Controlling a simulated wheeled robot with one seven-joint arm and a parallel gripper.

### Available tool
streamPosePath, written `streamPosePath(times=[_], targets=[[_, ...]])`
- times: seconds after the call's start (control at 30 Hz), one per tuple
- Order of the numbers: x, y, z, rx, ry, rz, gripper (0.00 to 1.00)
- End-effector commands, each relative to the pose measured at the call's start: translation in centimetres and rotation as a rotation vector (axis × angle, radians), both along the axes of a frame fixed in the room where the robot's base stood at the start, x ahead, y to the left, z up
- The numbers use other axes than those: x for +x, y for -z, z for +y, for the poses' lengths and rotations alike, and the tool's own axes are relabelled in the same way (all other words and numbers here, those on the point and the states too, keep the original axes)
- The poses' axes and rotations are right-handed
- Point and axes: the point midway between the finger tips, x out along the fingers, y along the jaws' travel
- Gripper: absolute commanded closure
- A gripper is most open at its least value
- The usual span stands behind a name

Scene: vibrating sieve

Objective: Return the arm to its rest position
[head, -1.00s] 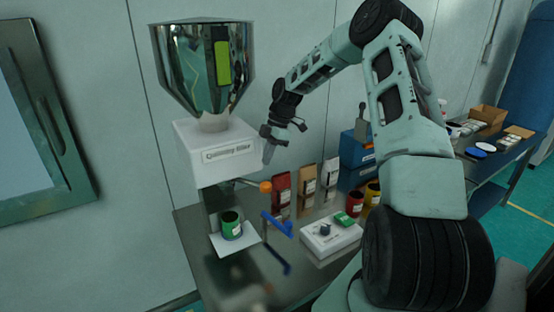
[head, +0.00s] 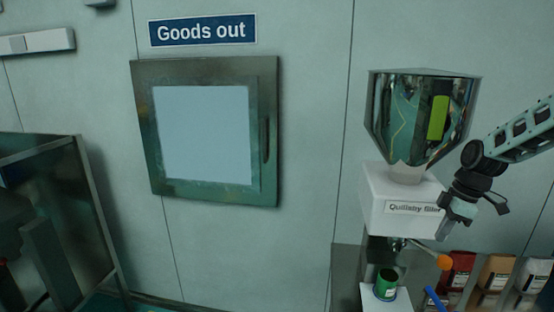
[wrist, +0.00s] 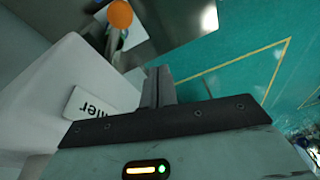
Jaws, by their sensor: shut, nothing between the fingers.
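My gripper (head: 443,232) is at the right of the head view, at the right front of the white filler body (head: 374,212) with its shiny hopper (head: 412,115). Its fingers point down and are shut with nothing between them. In the wrist view the fingers (wrist: 158,90) are together beside the white filler body (wrist: 60,85). I cannot tell whether the gripper touches the body. The rest of my arm runs off the right edge of the head view.
A green can (head: 386,284) stands under the filler. An orange knob (head: 444,262) sticks out below my gripper. Red (head: 460,270), brown (head: 496,271) and white (head: 534,274) bags stand at lower right. A framed hatch (head: 270,190) under a "Goods out" sign (head: 203,30) is on the wall.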

Motion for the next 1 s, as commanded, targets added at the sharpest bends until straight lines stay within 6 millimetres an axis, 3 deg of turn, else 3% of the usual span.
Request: streamPosePath(times=[0.03, 0.1, 0.3, 0.7, 0.77, 1.0], targets=[[-1.2, -0.7, 2.7, -0.042, 0.054, 0.022, 1.00], [-3.0, -1.4, 5.3, -0.091, 0.179, 0.040, 1.00], [-9.0, -3.4, 10.7, -0.156, 0.552, 0.021, 1.00], [-18.3, -5.1, 15.2, -0.049, 1.075, -0.044, 1.00], [-18.4, -3.1, 16.7, -0.052, 1.031, -0.030, 1.00], [-20.7, 1.0, 22.8, -0.069, 0.841, 0.019, 1.00]])
